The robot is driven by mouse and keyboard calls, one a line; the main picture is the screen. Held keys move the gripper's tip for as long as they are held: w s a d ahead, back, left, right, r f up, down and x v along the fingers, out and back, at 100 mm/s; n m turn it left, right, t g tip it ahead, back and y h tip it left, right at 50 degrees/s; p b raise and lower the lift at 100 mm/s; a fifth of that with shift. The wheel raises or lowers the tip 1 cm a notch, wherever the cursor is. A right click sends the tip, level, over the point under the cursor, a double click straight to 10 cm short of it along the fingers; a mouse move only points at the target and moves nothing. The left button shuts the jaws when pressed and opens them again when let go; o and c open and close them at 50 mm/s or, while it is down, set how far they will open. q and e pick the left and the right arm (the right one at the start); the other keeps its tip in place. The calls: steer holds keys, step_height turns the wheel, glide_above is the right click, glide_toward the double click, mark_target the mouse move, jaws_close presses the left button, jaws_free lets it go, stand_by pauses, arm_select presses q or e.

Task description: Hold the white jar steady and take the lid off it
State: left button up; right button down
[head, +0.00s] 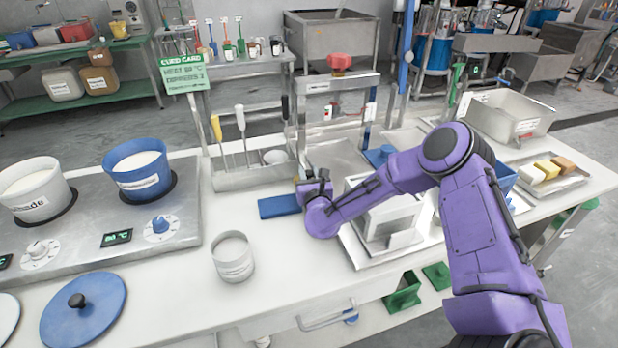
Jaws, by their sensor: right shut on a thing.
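A white jar (233,258) with a printed label stands upright on the white counter, left of my right arm. Its round top shows a pale rim around a greyish face; I cannot tell whether this is a lid or the open inside. My right gripper (314,186) is at the end of the purple arm, behind and to the right of the jar, apart from it. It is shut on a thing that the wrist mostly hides. A flat blue slab (279,206) lies beside this gripper; I cannot tell whether they touch. My left gripper is not in view.
A hob (100,222) at the left bears a white pot (36,192) and a blue pot (141,173). A blue round lid (84,309) with a black knob lies at the front left. A utensil rack (246,178) stands behind. Counter around the jar is clear.

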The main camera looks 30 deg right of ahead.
step_height(320, 180, down, 2)
steer(key=shift+f, duration=0.1)
steer(key=shift+s+f+b, duration=0.1)
steer(key=shift+b, duration=0.2)
steer(key=c, duration=0.8)
jaws_free()
steer(key=shift+r+p, duration=0.4)
steer(key=shift+p, duration=0.05)
steer(key=v, duration=0.3)
steer(key=b+v, duration=0.1)
steer(key=v, duration=0.3)
steer(key=b+v, duration=0.1)
steer(key=v, duration=0.3)
steer(key=shift+a+f, duration=0.1)
steer(key=shift+f, duration=0.15)
steer(key=shift+s+a+r, duration=0.15)
steer(key=shift+s, duration=0.3)
